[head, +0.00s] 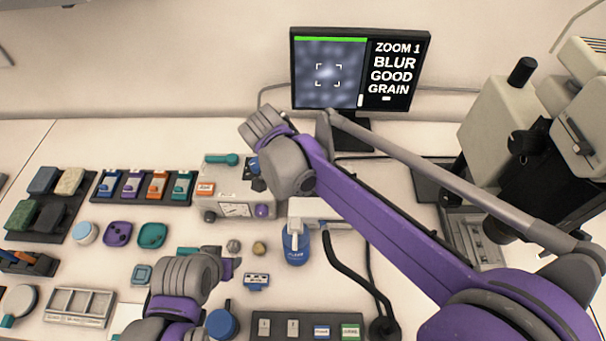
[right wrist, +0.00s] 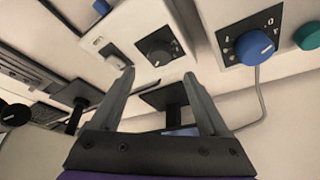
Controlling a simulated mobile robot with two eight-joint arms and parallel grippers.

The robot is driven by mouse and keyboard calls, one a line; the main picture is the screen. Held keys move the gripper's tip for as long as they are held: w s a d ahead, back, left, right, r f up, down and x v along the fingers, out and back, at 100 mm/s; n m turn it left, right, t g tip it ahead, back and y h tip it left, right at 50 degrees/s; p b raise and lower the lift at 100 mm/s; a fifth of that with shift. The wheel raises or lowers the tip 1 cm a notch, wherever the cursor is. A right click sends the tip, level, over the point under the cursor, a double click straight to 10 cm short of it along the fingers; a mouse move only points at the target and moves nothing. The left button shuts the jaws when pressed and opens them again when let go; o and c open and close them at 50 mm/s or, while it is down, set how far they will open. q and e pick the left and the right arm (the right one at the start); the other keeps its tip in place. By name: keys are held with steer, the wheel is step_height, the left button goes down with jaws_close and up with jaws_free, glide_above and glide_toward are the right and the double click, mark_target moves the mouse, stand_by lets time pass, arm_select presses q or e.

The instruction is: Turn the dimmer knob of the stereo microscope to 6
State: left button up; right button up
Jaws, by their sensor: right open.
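In the right wrist view, a black knob (right wrist: 160,52) with a printed scale sits on a pale housing, ahead of my right gripper (right wrist: 158,85). The gripper is open and empty, its fingertips apart from the knob. A blue knob (right wrist: 253,47) on a dark scale plate is to the right. I cannot tell for sure which is the dimmer, and the numbers are too small to read. In the head view my right arm crosses the bench and hides its fingers. My left gripper (head: 232,268) is low over the bench; its fingers are unclear.
A pale instrument box (head: 222,205) stands left of my right arm. A teal knob (right wrist: 308,35) shows beside the blue one. A monitor (head: 360,70) stands behind; a large microscope (head: 500,110) is right.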

steer(key=shift+v, duration=1.5)
steer(key=shift+d, duration=0.1)
